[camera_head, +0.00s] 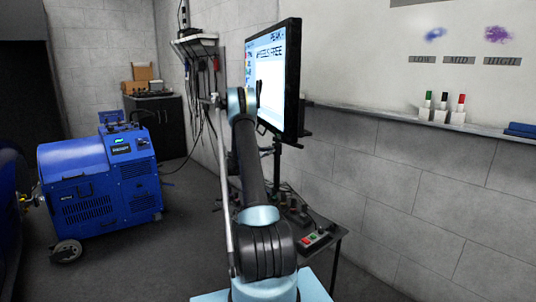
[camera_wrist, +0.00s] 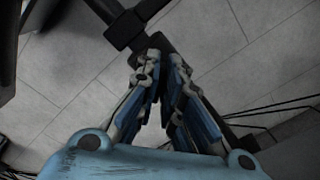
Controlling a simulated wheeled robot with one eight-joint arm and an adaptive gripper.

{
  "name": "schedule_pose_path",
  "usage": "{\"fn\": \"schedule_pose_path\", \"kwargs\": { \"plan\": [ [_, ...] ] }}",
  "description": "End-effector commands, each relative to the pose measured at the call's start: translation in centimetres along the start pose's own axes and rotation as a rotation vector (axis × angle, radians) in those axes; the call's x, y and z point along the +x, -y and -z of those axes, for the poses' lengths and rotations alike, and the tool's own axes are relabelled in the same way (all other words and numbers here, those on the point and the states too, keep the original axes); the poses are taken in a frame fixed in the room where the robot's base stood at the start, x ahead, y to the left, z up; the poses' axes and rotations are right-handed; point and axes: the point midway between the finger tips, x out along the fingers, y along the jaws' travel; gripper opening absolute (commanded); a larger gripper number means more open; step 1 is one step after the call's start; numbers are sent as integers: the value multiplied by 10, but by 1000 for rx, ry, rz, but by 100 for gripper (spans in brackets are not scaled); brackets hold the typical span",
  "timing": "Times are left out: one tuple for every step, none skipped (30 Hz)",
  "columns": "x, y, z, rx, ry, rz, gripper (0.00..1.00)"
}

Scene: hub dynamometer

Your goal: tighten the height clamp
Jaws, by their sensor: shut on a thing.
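In the wrist view, my gripper (camera_wrist: 166,60) is closed in, its two blue-padded fingers meeting on a dark piece of the clamp. That piece joins a black post with a block-like collar (camera_wrist: 125,30) just past the fingertips. The exact shape of the gripped part is hidden between the fingers. In the head view, my arm reaches up in front of the monitor (camera_head: 275,75), and my gripper and the clamp cannot be made out clearly there.
A small table with control boxes (camera_head: 316,240) stands below the monitor, close to my arm. A blue dynamometer machine (camera_head: 95,195) stands at the left on the floor. A marker ledge (camera_head: 400,120) runs along the right wall. Open floor lies between the machine and my arm.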

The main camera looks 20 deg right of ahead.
Motion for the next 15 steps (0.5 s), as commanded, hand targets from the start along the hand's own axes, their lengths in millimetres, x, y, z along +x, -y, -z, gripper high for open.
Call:
{"fn": "schedule_pose_path", "kwargs": {
  "plan": [
    [3, 1, -1, 41, 3, 1, 0],
    [3, 1, -1, 70, 3, 1, 0],
    [3, 2, -1, 108, 3, 1, 0],
    [3, 2, -1, 136, 3, 1, 0],
    [3, 3, -1, 165, 3, 1, 0],
    [3, 3, -1, 202, 3, 1, 0],
    [3, 4, -1, 230, 3, 1, 0],
    [3, 4, -1, 256, 3, 1, 0],
    [3, 4, -1, 292, 3, 2, 0],
    [3, 5, -1, 318, 4, 2, 0],
    [3, 5, -1, 343, 4, 2, 0],
    [3, 6, -1, 375, 4, 2, 0],
    [3, 6, -1, 399, 4, 2, 0],
    [3, 6, -1, 422, 4, 2, 0],
    [3, 6, 0, 450, 4, 2, 0]
  ]
}}
